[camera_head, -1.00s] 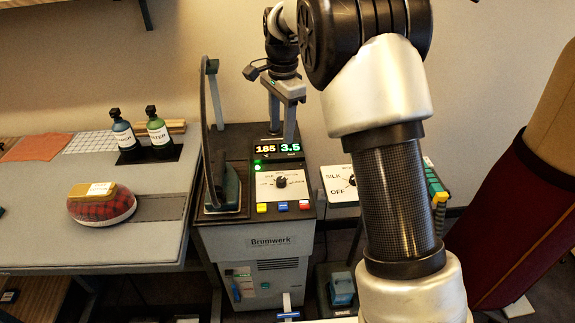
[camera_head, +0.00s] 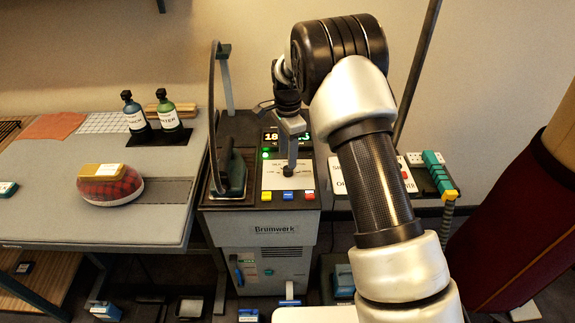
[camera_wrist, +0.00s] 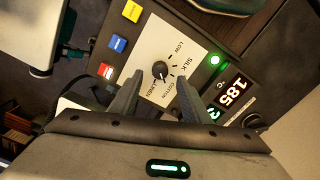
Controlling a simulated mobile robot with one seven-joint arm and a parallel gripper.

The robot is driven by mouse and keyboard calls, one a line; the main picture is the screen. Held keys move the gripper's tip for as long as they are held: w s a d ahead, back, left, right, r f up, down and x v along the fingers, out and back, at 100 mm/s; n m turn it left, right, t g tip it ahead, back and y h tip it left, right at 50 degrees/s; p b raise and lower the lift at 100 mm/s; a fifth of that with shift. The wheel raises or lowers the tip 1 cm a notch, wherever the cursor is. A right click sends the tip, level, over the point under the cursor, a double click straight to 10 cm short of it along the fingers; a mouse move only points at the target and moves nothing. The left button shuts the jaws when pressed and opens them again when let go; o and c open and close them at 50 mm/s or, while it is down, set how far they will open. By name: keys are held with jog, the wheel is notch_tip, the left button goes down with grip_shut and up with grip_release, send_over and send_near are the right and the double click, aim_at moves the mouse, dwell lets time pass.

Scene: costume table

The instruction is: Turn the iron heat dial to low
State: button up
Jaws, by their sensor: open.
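The iron heat dial (camera_wrist: 160,70) is a small black knob on a white panel (camera_wrist: 150,45) marked LOW, SILK, COTTON and LINEN. Its exact pointer direction is too small to tell. In the wrist view my gripper (camera_wrist: 159,79) is open, with one finger on each side of the dial; I cannot tell whether they touch it. In the head view my gripper (camera_head: 290,158) points down over the panel, just above the dial (camera_head: 288,171). The iron (camera_head: 234,172) stands on the station left of the panel.
A lit display (camera_wrist: 232,92) reads 185. Yellow, blue and red buttons (camera_head: 287,195) line the panel's front edge. Two bottles (camera_head: 158,118) and a plaid pincushion-like object (camera_head: 108,186) are on the table at left.

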aim_at(288, 171)
jog(key=shift+f, duration=2.7)
jog(key=c, duration=1)
jog(key=shift+c, duration=0.2)
